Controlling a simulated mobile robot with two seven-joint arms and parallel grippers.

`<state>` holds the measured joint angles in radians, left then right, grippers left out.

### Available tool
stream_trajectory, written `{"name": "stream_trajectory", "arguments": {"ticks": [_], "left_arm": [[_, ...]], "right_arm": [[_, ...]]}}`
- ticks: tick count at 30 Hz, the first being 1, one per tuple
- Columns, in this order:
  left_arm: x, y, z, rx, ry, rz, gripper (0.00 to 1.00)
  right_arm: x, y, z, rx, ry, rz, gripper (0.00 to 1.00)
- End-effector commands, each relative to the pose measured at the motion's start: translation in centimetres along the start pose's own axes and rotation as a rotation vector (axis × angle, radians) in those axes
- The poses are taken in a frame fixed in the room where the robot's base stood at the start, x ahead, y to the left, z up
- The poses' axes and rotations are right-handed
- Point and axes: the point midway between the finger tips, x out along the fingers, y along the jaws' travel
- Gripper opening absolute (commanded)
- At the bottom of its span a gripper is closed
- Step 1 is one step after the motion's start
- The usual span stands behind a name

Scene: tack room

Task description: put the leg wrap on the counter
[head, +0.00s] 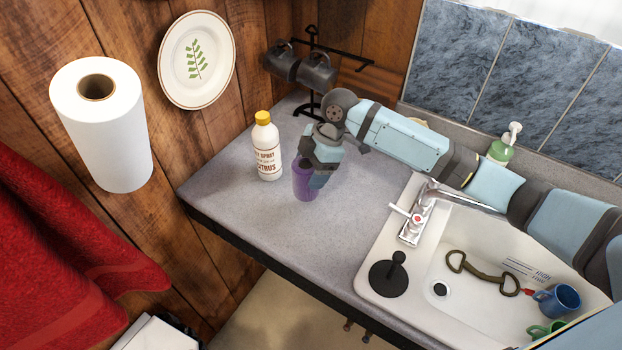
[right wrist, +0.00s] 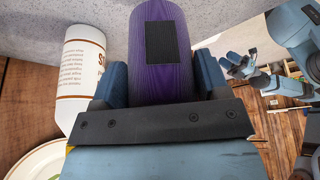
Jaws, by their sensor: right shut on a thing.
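The head view does not show my left gripper.
A mug rack (head: 313,75) stands behind. The white sink (head: 420,300), with a bit (head: 480,273) and a blue mug (head: 558,300), is to the right. The front-left counter is clear.

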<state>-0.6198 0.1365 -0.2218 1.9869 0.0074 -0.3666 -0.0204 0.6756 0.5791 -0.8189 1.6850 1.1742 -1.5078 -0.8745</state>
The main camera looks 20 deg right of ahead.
Motion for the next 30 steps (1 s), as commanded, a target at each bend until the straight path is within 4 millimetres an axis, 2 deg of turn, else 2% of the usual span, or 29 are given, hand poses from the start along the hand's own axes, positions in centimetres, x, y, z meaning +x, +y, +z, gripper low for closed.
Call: {"name": "stream_trajectory", "arguments": {"ticks": [5,11,22,23,25,26,30], "left_arm": [[-0.1,0.1,-0.3,-0.001,0.001,0.0,0.43],[-0.3,0.1,-0.6,-0.001,0.002,0.001,0.43],[-0.2,0.1,-0.5,-0.002,0.002,0.001,0.43],[-0.3,0.1,-0.6,-0.002,0.002,0.001,0.43],[-0.3,0.1,-0.6,-0.002,0.002,0.001,0.43],[-0.3,0.1,-0.6,-0.002,0.002,0.001,0.43],[-0.3,0.1,-0.6,-0.002,0.002,0.001,0.43]], "right_arm": [[1.3,0.0,0.6,0.001,-0.001,-0.001,0.43],[3.9,0.0,1.7,0.001,-0.001,0.0,0.43],[4.4,0.0,1.9,0.0,-0.001,0.001,0.43],[4.4,0.0,1.9,0.0,-0.001,0.001,0.73],[4.4,0.0,1.9,0.0,-0.001,0.001,0.89],[4.4,0.0,1.9,0.0,-0.001,0.001,0.94],[4.4,0.0,1.9,0.0,-0.001,0.001,0.94]]}}
